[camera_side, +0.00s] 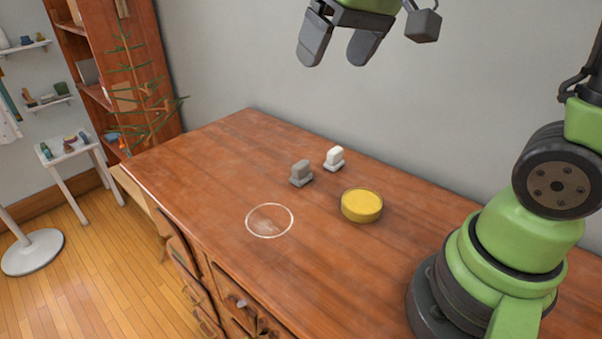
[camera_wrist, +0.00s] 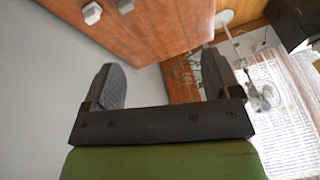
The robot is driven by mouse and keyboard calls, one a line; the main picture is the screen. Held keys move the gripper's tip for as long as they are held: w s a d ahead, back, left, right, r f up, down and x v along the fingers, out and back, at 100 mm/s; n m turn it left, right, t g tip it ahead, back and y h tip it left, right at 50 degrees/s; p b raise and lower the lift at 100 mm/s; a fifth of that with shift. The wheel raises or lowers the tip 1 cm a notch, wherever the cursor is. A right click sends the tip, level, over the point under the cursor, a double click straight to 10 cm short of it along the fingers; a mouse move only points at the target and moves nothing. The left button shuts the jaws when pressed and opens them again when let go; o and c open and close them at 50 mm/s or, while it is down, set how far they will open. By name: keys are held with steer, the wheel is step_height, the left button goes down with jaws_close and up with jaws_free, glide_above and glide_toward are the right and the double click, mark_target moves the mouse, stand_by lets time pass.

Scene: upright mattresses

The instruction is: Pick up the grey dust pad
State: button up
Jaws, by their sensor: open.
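The grey dust pad (camera_side: 301,173) stands upright on the wooden table (camera_side: 200,165), left of and nearer the camera than a similar white pad (camera_side: 334,158). My gripper (camera_side: 338,48) is open and empty, high above the table near the wall. Its two fingers also show spread apart in the wrist view (camera_wrist: 163,85).
A yellow round tin (camera_side: 361,205) sits right of the grey pad. A white circle outline (camera_side: 270,220) with a dusty patch inside is marked on the table. The far left of the tabletop is clear. A plant (camera_side: 140,85) and a shelf (camera_side: 85,60) stand beyond the table.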

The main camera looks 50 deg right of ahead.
steer(key=w+d+f+g, duration=0.1)
steer(key=w+d+f, duration=0.1)
steer(key=w+f, duration=0.3)
steer(key=n+g+h, duration=0.1)
steer(key=n+g, duration=0.1)
steer(key=g, duration=0.1)
glide_above(301, 163)
steer(key=a, duration=0.1)
step_height(301, 163, down, 13)
steer(key=shift+n, duration=0.3)
steer(key=f, duration=0.7)
steer(key=shift+s+d+f, duration=0.1)
steer(key=shift+d+f, duration=0.1)
steer(key=shift+d, duration=0.15)
step_height(301, 163, down, 6)
steer(key=shift+d+r, duration=0.1)
steer(key=shift+r, duration=0.05)
steer(key=shift+c, duration=0.5)
steer(key=c, duration=1)
